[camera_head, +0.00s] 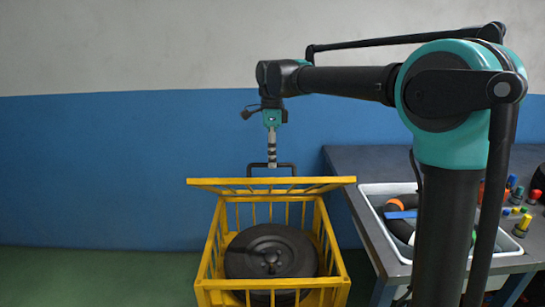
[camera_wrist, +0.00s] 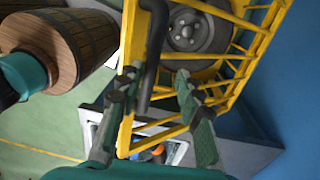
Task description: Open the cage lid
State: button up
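The yellow cage (camera_head: 212,255) stands on the floor in the head view with a dark wheel (camera_head: 270,252) inside. Its yellow barred lid (camera_head: 330,181) is tilted, its near edge raised above the cage, leaving a gap through which the wheel shows. A black handle (camera_head: 285,165) stands on the lid's raised edge. My gripper (camera_head: 272,158) points down at the handle. In the wrist view, my gripper (camera_wrist: 156,85) has its two fingers apart, with the black handle (camera_wrist: 152,45) passing between them. Whether a finger touches the handle is unclear.
A grey table (camera_head: 362,160) stands right of the cage, bearing a white bin (camera_head: 375,188) and several small coloured items. A blue-and-white wall is behind. The green floor (camera_head: 100,270) left of the cage is clear. A wooden barrel (camera_wrist: 95,45) shows in the wrist view.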

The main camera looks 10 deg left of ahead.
jog(key=w+a+r, duration=0.1)
jog(key=w+r, duration=0.3)
jog(key=r, duration=0.5)
jog(key=w+a+r, duration=0.1)
jog(key=w+r, duration=0.3)
jog(key=r, duration=0.5)
jog(key=shift+w, duration=0.35)
dwell(1.3)
dwell(0.4)
